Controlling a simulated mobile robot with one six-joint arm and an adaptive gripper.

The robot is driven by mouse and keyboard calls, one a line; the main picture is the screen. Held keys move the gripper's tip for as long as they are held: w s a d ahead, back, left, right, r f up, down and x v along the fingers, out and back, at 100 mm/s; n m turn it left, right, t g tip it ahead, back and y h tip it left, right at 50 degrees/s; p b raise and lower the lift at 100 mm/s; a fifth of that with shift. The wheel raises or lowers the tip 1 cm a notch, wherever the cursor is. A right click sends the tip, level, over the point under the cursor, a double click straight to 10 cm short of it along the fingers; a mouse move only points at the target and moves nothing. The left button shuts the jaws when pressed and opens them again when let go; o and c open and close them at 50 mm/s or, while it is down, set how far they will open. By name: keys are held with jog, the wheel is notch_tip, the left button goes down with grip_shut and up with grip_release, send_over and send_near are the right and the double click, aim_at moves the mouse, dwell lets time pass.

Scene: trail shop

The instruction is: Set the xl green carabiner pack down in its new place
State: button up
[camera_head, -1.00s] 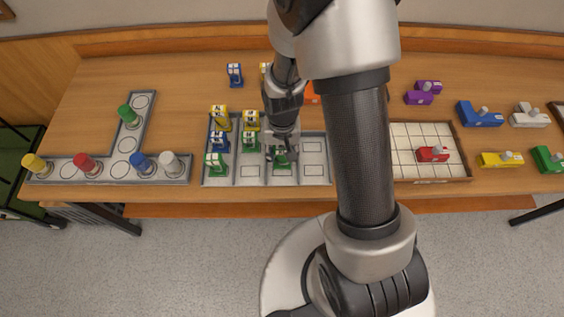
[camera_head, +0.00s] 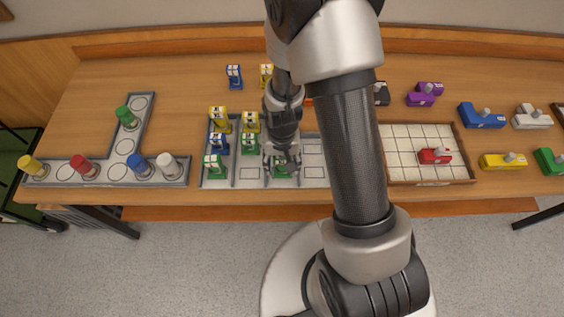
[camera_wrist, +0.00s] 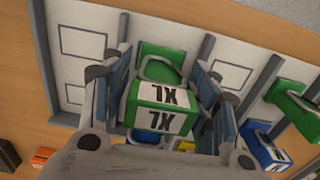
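The xl green carabiner pack (camera_wrist: 160,105) is a green block with a white XL label and a green loop, between my fingers in the wrist view. My gripper (camera_wrist: 163,90) has a finger against each side of it and appears shut on it. In the head view, my gripper (camera_head: 281,160) is low over the front row of the grey divided tray (camera_head: 238,184), in the third column from the left, with the green pack (camera_head: 282,170) at its tips. The pack looks upright at tray level; its underside is hidden, so I cannot tell whether it touches the floor.
Yellow packs (camera_head: 219,117), a blue pack (camera_head: 219,142) and green packs (camera_head: 215,165) fill the tray's left columns. The front slot (camera_head: 249,174) just left of my gripper and the right column (camera_head: 314,172) look empty. More packs (camera_head: 234,75) stand behind.

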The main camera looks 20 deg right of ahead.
jog(key=shift+o, duration=0.2)
notch_tip(320, 180, up, 13)
jog(key=p, duration=0.4)
jog(key=shift+f, duration=0.2)
jog(key=s+r+n+t, duration=0.1)
jog(key=s+r+t, duration=0.1)
jog(key=s+r, duration=0.5)
jog(key=s+r+n+t, duration=0.2)
jog(key=s+r, duration=0.6)
jog(key=r, duration=0.9)
jog(key=shift+r+n+t, duration=0.2)
jog(key=shift+n+t, duration=0.1)
